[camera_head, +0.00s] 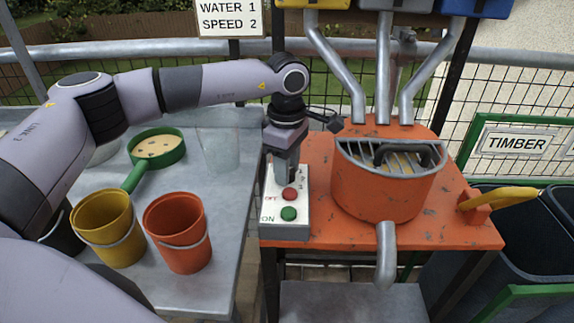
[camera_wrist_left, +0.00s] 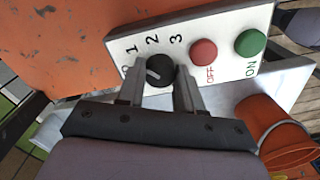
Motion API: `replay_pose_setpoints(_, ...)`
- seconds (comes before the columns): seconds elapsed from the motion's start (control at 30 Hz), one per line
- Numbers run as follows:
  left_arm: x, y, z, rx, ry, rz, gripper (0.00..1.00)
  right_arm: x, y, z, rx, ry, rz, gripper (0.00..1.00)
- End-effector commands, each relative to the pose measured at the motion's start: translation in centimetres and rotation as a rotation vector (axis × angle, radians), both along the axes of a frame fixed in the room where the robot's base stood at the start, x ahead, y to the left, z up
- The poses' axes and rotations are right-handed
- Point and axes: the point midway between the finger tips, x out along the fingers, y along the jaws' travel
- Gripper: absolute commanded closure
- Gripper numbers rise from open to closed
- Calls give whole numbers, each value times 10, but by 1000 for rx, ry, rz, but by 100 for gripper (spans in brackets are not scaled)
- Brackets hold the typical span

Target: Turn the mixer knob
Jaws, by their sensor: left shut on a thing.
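The mixer knob (camera_wrist_left: 160,70) is a round black dial with a pale pointer line on a white control panel (camera_wrist_left: 228,28). The panel carries the numbers 1, 2 and 3 above the knob, with another mark partly hidden by a finger. My left gripper (camera_wrist_left: 158,80) is shut on the knob, one finger on each side. In the head view my left gripper (camera_head: 286,172) points down at the panel's far end and hides the knob. A red OFF button (camera_head: 290,194) and a green ON button (camera_head: 289,214) sit nearer. My right gripper is not in view.
The orange mixer (camera_head: 385,195) stands right of the panel, with a spout and a yellow lever (camera_head: 505,197). A yellow bucket (camera_head: 107,228) and an orange bucket (camera_head: 178,232) stand on the grey table at left. A sign (camera_head: 228,16) reads "WATER 1 SPEED 2".

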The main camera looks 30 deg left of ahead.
Motion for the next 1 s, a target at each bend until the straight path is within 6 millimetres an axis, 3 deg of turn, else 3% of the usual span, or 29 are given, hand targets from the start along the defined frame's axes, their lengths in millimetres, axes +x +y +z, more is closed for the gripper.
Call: replay_pose_setpoints(1.0, 0, -1, 0, -1, 0, -690, 95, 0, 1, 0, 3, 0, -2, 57)
